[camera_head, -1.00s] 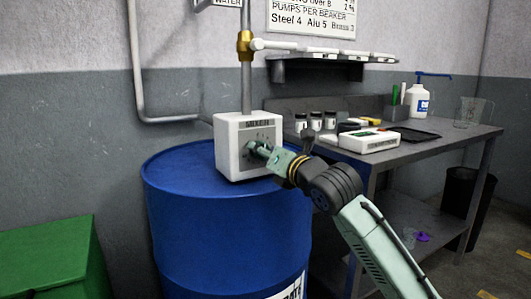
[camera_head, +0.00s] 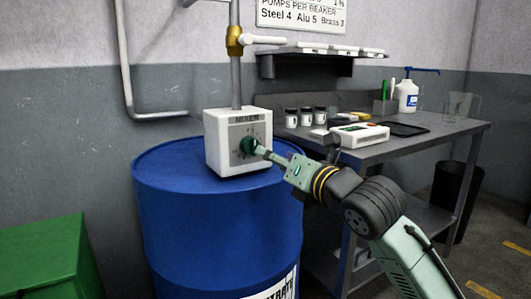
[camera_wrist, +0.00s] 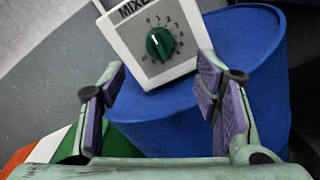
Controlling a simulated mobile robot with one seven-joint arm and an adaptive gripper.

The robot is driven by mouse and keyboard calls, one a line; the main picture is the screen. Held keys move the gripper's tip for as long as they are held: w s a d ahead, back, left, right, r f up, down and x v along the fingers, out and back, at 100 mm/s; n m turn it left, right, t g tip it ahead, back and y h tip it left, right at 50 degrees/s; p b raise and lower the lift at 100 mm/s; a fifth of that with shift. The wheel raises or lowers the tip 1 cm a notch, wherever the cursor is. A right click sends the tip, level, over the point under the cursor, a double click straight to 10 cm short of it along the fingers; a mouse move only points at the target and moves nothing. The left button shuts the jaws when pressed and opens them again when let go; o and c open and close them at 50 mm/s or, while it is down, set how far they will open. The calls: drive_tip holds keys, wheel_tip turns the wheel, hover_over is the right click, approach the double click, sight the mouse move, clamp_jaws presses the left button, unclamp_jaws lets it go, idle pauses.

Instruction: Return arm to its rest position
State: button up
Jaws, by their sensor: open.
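My gripper (camera_head: 262,152) is at the end of my pale green arm, just in front of the white mixer box (camera_head: 222,158). In the wrist view its two purple-padded fingers (camera_wrist: 163,98) stand wide apart with nothing between them. The mixer's green knob (camera_wrist: 160,43) shows beyond the fingertips, clear of them, with a numbered dial around it. The mixer sits on top of a blue drum (camera_head: 200,215), which also fills the right of the wrist view (camera_wrist: 262,50).
A grey workbench (camera_head: 400,145) stands right of the drum with jars (camera_head: 306,116), a white instrument (camera_head: 358,136), a black tray (camera_head: 404,129) and a white pump bottle (camera_head: 407,96). A shelf (camera_head: 300,68) hangs above. A green box (camera_head: 45,255) is at lower left. A vertical pipe (camera_head: 235,75) rises behind the mixer.

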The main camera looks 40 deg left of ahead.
drive_tip(key=shift+v, duration=1.15)
